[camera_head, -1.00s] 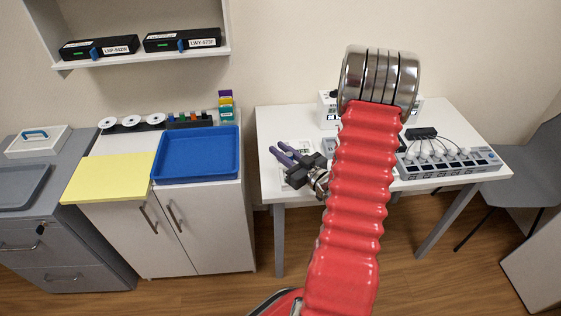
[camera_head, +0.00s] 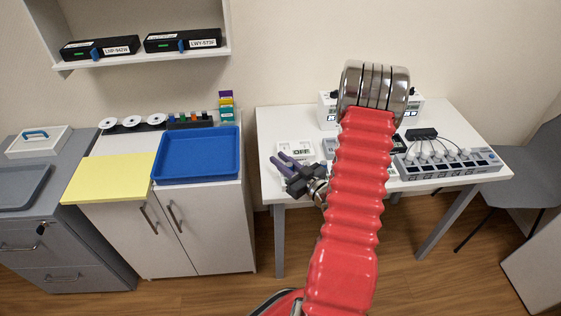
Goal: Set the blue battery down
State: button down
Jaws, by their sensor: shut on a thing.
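My gripper (camera_head: 281,161) is over the left part of the white table (camera_head: 268,125), pointing left and away from me. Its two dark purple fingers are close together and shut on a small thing. The blue battery cannot be made out clearly between the fingers at this size. I cannot tell whether what I hold touches the table. My red arm hides the middle of the table.
A small white device (camera_head: 296,149) is just behind my gripper. A grey charging strip with cables (camera_head: 450,166) lies on the table's right side. A blue tray (camera_head: 197,155) and a yellow board (camera_head: 112,176) lie on the cabinet at left. A grey chair (camera_head: 527,165) stands right.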

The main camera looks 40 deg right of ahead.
jog(key=shift+f, duration=0.2)
jog(key=c, duration=1.6)
grip_release()
jog(key=shift+s, duration=0.1)
jog(key=shift+s+a+r, duration=0.1)
jog(key=shift+s+r, duration=0.05)
jog(key=shift+s, duration=3.25)
jog(key=shift+s+a+r, duration=0.1)
jog(key=shift+s, duration=3.3)
